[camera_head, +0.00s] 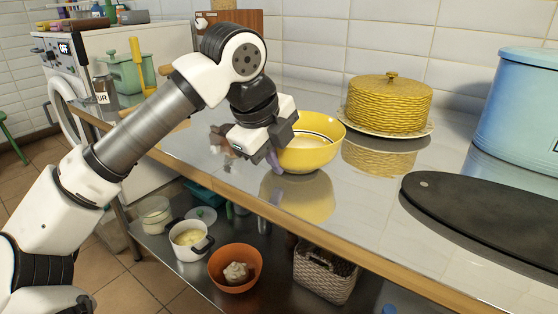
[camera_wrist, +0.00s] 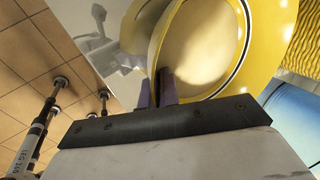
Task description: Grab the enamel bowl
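The enamel bowl (camera_head: 314,158) is yellow with a dark line inside near its rim. It sits upright on the shiny counter, and its reflection starts right below it. My gripper (camera_head: 275,158) is at the bowl's left rim, pointing down. In the wrist view the bowl (camera_wrist: 205,50) fills the upper middle. The two purple-grey fingers of my gripper (camera_wrist: 157,92) are close together there, one on each side of the bowl's wall, with the rim pinched between them. The fingertips are partly hidden by the bowl.
A yellow woven-look cake cover (camera_head: 388,105) stands on a plate behind the bowl. A dark board (camera_head: 480,215) and a blue canister (camera_head: 520,110) are at the right. The counter's wooden front edge (camera_head: 330,241) runs below. An orange bowl (camera_head: 234,278) and a pot are on the lower shelf.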

